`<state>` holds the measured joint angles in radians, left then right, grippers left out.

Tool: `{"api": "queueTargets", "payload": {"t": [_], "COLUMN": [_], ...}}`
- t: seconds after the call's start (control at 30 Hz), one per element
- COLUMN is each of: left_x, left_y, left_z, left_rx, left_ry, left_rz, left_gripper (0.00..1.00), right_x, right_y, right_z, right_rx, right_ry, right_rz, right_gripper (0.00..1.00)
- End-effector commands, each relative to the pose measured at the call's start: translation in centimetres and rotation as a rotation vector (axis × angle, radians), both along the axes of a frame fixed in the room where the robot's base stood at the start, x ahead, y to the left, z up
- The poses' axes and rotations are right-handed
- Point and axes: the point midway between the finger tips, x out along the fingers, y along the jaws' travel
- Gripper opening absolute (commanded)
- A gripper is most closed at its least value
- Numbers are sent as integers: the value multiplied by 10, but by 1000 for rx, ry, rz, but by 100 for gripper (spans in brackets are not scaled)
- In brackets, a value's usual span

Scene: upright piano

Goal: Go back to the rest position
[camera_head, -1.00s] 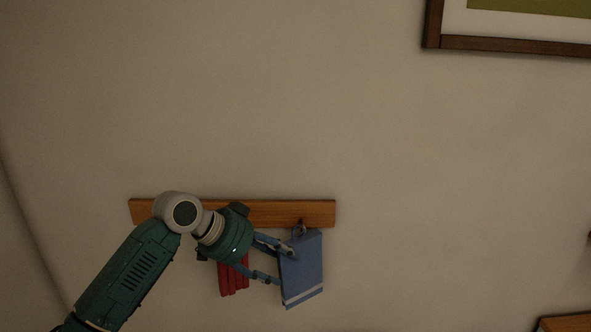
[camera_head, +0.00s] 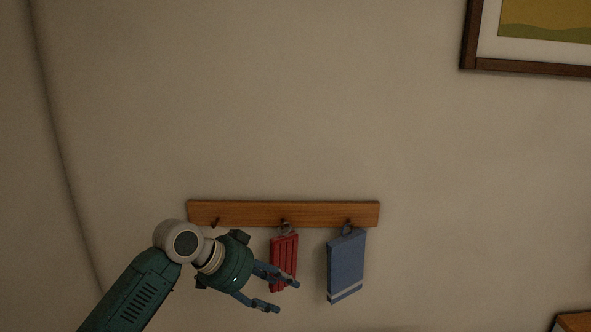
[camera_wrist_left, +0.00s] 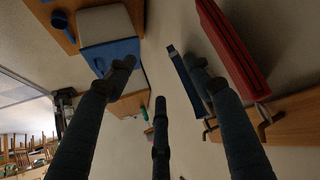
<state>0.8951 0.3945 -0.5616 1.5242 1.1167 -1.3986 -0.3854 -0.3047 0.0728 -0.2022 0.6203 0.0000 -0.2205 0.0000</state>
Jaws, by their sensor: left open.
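My left gripper (camera_head: 285,296) is open and empty, in front of the wall below the wooden hook rail. Its upper finger overlaps the lower part of the red cloth (camera_head: 285,258) in the head view; I cannot tell if they touch. The red cloth hangs from the middle hook. The blue cloth (camera_head: 346,262), with a pale stripe near its bottom, hangs from the right hook, apart from the gripper. In the left wrist view the red cloth (camera_wrist_left: 236,48) is beside the spread fingers, and the blue cloth (camera_wrist_left: 185,78) shows as a narrow strip. My right gripper is not in view.
The wooden rail (camera_head: 285,213) is fixed to the wall; its left hook (camera_head: 216,221) is bare. A framed picture (camera_head: 468,40) hangs at the upper right. A wooden edge (camera_head: 575,322) shows at the bottom right. The wall above the rail is clear.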

Motion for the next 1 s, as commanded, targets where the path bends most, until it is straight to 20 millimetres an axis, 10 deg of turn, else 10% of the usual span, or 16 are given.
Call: {"api": "queueTargets", "payload": {"t": [0.47, 0.8, 1.0], "left_x": [-68, -191, -261], "left_y": [-7, 30, 75], "left_z": [-100, -199, -227], "left_rx": [33, 89, 152], "left_ry": [86, 214, 282], "left_rz": [79, 349, 550], "left_gripper": [52, 52, 52], "right_x": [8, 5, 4], "right_y": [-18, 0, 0], "right_z": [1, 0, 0], "right_rx": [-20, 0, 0], "right_ry": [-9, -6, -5], "right_rz": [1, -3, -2], "right_gripper": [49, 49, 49]}}
